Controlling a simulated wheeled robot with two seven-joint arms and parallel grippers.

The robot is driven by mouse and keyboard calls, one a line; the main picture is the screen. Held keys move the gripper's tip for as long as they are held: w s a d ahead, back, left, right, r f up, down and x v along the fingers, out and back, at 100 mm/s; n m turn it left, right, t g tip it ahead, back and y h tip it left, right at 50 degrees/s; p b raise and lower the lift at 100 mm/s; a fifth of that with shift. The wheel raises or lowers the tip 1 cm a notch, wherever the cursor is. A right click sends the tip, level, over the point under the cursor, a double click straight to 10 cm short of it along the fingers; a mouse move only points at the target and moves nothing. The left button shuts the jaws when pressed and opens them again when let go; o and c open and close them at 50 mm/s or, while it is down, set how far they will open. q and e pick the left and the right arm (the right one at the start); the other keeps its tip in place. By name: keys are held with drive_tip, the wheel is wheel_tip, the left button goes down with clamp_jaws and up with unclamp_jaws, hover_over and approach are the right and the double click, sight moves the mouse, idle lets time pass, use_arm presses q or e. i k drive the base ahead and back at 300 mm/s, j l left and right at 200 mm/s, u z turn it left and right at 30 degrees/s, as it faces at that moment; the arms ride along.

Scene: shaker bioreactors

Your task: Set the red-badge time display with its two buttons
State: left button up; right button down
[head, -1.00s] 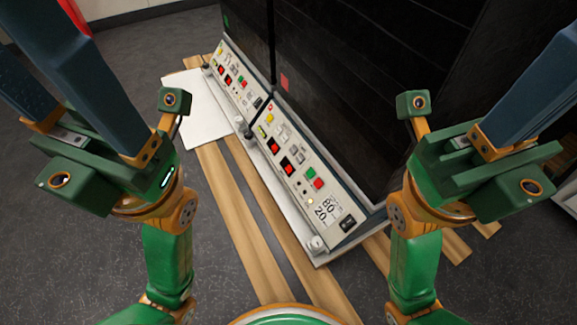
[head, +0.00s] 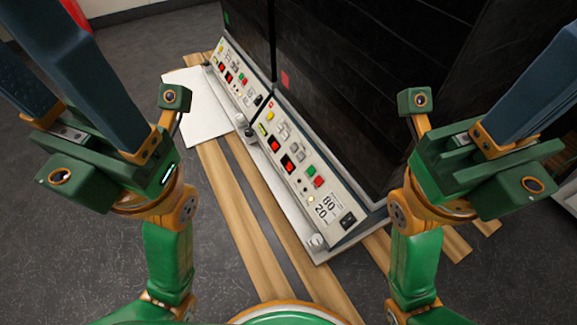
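The nearer shaker unit has a red badge (head: 285,79) on its dark front. Its sloped light panel (head: 335,233) carries two small dark displays with red lit digits, an upper one (head: 275,146) and a lower one (head: 289,163). The digits are too small to read. Pale grey buttons (head: 293,146) sit beside the displays. A green button (head: 311,170) and a red button (head: 319,182) are lower on the panel. My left gripper (head: 72,132) is left of the panel and my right gripper (head: 535,150) is right of it. Both have fingers apart, tips out of frame, touching nothing visible.
A second unit with a green badge (head: 226,20) and a similar panel (head: 240,86) stands behind. A black switch (head: 347,222) is at the near panel end. Wooden slats (head: 235,215) and a white sheet (head: 193,120) lie in front.

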sight(294, 147)
drive_tip(key=i+j+z, duration=0.3)
drive_tip(key=j, duration=0.35)
drive_tip(key=j+z, duration=0.3)
drive_tip(key=j, duration=0.4)
drive_tip(key=i+j+z, duration=0.1)
drive_tip(key=j+z, duration=0.15)
drive_tip(key=j, duration=0.45)
